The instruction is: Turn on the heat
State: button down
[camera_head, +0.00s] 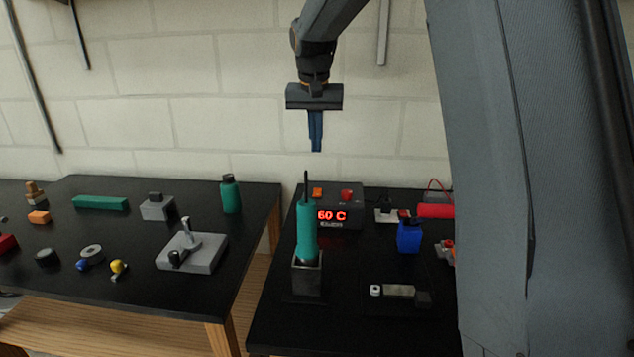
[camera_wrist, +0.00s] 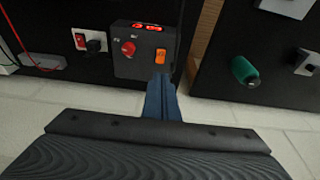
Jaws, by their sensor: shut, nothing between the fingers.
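The heater box (camera_head: 340,207) is a dark box on the right-hand table, with a lit red display (camera_head: 332,216) reading 60 C. On its top are an orange rocker switch (camera_head: 317,192) and a red knob (camera_head: 347,195). In the wrist view, the box (camera_wrist: 142,67) shows the orange switch (camera_wrist: 161,57) and the red knob (camera_wrist: 128,48). My gripper (camera_head: 316,149) is shut and empty, with its blue fingers pointing down above the box. In the wrist view, the fingertips (camera_wrist: 160,78) appear just below the orange switch in the picture, apparently apart from it.
A teal-handled tool (camera_head: 306,233) stands upright in a grey holder (camera_head: 307,276) in front of the box. A blue bottle (camera_head: 409,237) and a small plate with a red switch (camera_wrist: 80,41) are nearby. A gap separates the left table (camera_head: 130,215). A brick wall rises behind.

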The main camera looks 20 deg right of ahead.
aim_at(318, 191)
jog(key=b, duration=0.3)
jog(key=shift+w+d+f, duration=0.15)
jog(key=shift+w, duration=0.25)
jog(key=shift+r, duration=0.2)
jog(key=p+x, duration=0.3)
jog(key=x, duration=1.1)
jog(key=shift+p, duration=0.3)
